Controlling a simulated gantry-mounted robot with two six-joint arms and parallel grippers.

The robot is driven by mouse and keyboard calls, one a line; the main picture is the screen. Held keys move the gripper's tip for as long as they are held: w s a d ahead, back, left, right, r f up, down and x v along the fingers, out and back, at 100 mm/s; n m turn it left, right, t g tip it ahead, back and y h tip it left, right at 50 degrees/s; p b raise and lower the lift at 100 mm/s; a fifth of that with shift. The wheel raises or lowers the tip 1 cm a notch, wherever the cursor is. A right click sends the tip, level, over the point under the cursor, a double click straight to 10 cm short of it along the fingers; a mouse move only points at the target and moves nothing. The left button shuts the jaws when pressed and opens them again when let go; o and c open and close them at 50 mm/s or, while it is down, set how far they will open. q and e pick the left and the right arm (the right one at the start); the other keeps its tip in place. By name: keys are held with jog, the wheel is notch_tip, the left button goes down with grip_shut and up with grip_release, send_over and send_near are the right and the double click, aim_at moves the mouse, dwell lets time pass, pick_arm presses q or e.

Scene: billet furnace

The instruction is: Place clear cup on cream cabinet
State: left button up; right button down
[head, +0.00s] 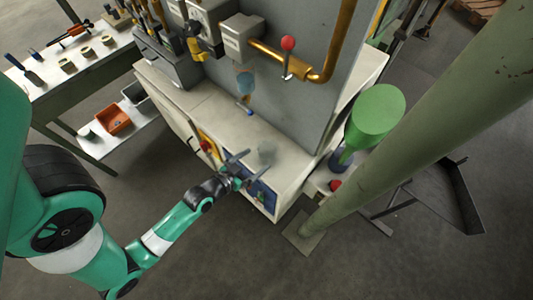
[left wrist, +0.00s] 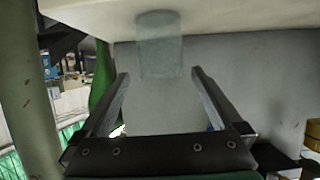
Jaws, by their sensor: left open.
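The clear cup (head: 267,152) stands upright on the top of the cream cabinet (head: 205,110), near its front right corner. It is faint and see-through. In the left wrist view, which is upside down, the clear cup (left wrist: 160,45) stands against the cream top. My left gripper (head: 248,164) is at the front edge of the cabinet, just in front of the cup. Its fingers (left wrist: 160,75) are spread wide and point toward the cup, with the cup lined up between them, mostly beyond the tips. My right gripper is in neither view.
A red-knobbed lever (head: 288,45) and copper pipes are above. A green cylinder (head: 376,110) and a thick green post (head: 430,120) stand at the right. A side table (head: 85,70) is at the left.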

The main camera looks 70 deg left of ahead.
aim_at(274, 147)
pick_arm(q)
jog(key=b+x, duration=0.1)
jog(key=x, duration=0.4)
jog(key=shift+w+a, duration=0.15)
jog(key=shift+w, duration=0.1)
jog(key=shift+w+a+f+b, duration=0.15)
jog(key=shift+w+f+b, duration=0.05)
jog(key=shift+b, duration=0.15)
jog(key=b+x, duration=0.1)
jog(key=x, duration=0.3)
jog(key=shift+w+a+b, duration=0.2)
jog(key=shift+w+b, duration=0.1)
jog(key=shift+b, duration=0.1)
jog(key=c, duration=1.4)
